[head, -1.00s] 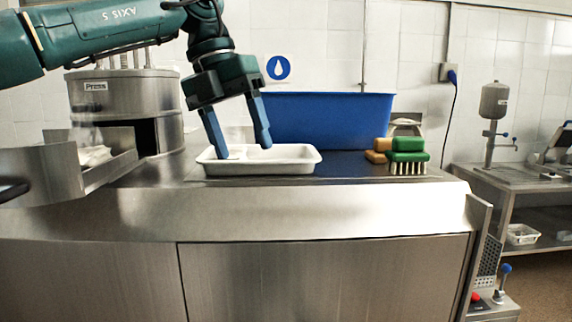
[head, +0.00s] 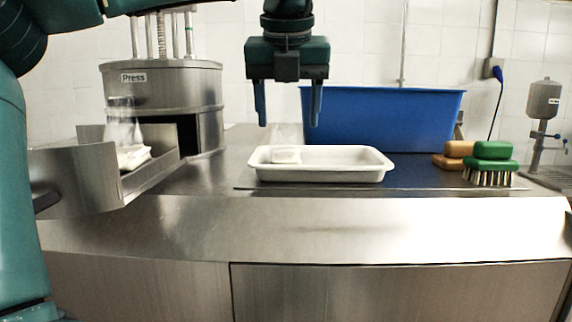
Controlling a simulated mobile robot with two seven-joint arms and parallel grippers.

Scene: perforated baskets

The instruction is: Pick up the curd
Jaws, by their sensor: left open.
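A small white block, which looks like the curd (head: 287,156), lies in the left part of a shallow white tray (head: 335,174) on the steel counter. My left gripper (head: 288,118) points straight down above the tray. Its two blue fingers are apart, with nothing between them, and their tips are above the block in the picture. My right gripper is not in view.
A blue tub (head: 385,120) stands behind the tray. A green brush (head: 491,165) and a tan one (head: 453,155) lie to the right. A steel press (head: 160,85) and a chute (head: 85,180) holding a white item (head: 132,157) are at left.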

